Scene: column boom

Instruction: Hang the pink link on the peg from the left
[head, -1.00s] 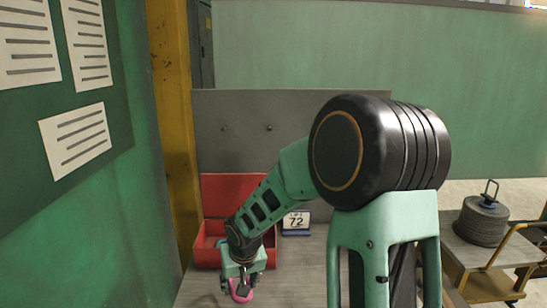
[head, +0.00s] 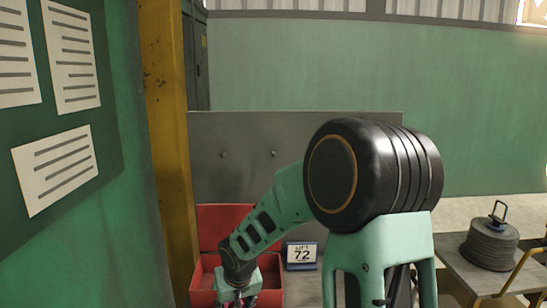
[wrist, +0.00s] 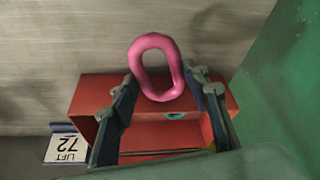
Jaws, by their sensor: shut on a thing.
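The pink link (wrist: 136,68) is an oval ring between the fingertips of my gripper (wrist: 162,80) in the wrist view. The fingers are closed on its two sides. In the head view my gripper (head: 238,300) is at the bottom edge, in front of the red bin, and the link is almost wholly cut off. Two small dark pegs, a left one (head: 222,154) and a right one (head: 273,153), stick out of the upright grey panel (head: 330,140) behind the bin. The pegs do not show clearly in the wrist view.
The open red bin (head: 228,213) stands before the panel; a teal ring (wrist: 175,115) shows in it. A sign reading LIFT 72 (head: 302,254) stands right of it. A yellow post (head: 172,130) rises at the left. A cart with a dark coil (head: 490,245) is at right.

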